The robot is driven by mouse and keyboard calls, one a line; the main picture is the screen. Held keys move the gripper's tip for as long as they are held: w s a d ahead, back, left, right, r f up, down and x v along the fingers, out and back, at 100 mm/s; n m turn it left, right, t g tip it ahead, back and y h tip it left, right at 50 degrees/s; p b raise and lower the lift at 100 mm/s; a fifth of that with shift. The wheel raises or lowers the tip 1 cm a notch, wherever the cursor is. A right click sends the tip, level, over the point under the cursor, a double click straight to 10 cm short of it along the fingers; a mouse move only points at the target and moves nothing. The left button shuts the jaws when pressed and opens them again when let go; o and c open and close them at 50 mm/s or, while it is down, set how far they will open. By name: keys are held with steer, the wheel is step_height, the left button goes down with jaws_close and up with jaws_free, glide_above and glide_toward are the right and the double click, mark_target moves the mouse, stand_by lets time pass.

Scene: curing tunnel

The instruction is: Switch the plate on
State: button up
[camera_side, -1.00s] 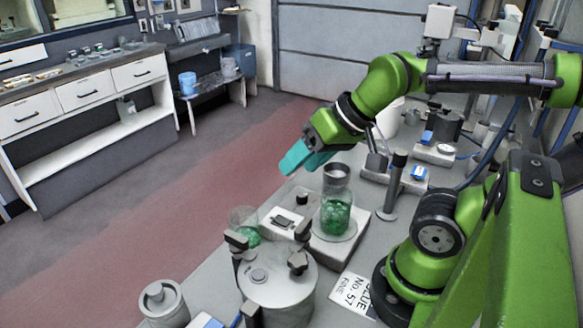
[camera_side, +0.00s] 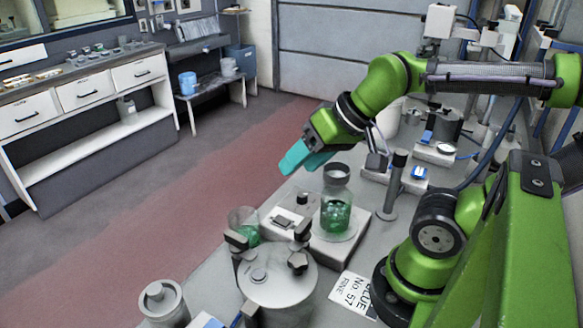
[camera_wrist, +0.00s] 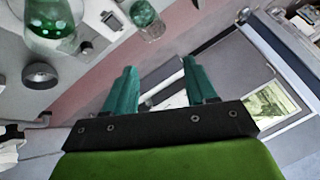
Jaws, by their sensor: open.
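The plate (camera_side: 325,248) is a pale, flat unit on the bench, with a flask (camera_side: 336,214) of green contents standing on it. A raised switch-like part (camera_side: 284,220) and a small dark knob (camera_side: 302,199) sit on its left part. My gripper (camera_side: 293,163) has teal fingers and hangs in the air above and beyond the plate, touching nothing. In the wrist view my gripper (camera_wrist: 158,68) is open and empty. There the flask (camera_wrist: 50,22), the knob (camera_wrist: 85,47) and the switch (camera_wrist: 109,18) show at upper left. I cannot tell the switch's position.
A glass beaker with green contents (camera_side: 245,226) stands left of the plate. A large metal pot with clamps (camera_side: 275,282) is in front. A dark upright post (camera_side: 393,184) stands to the right. A printed card (camera_side: 355,294) lies on the bench. The air around my fingers is clear.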

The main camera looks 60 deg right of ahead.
steer(key=shift+f, duration=0.25)
steer(key=c, duration=0.4)
steer(key=shift+w+d+f+g, duration=0.1)
steer(key=shift+w+f+g, duration=0.2)
steer(key=shift+c, duration=1.3)
steer(key=w+d+f+n+g, duration=0.1)
steer(key=w, duration=0.1)
steer(key=w+d+f+n+g+h, duration=0.1)
steer(key=w+f+g, duration=0.1)
steer(key=w+d+f+n+g, duration=0.1)
steer(key=w+d+g, duration=0.1)
steer(key=shift+w+f+h, duration=0.2)
steer(key=shift+w+h, duration=0.2)
jaws_close()
steer(key=shift+d+r+n, duration=0.2)
steer(key=shift+r+n, duration=0.1)
steer(key=shift+n, duration=0.2)
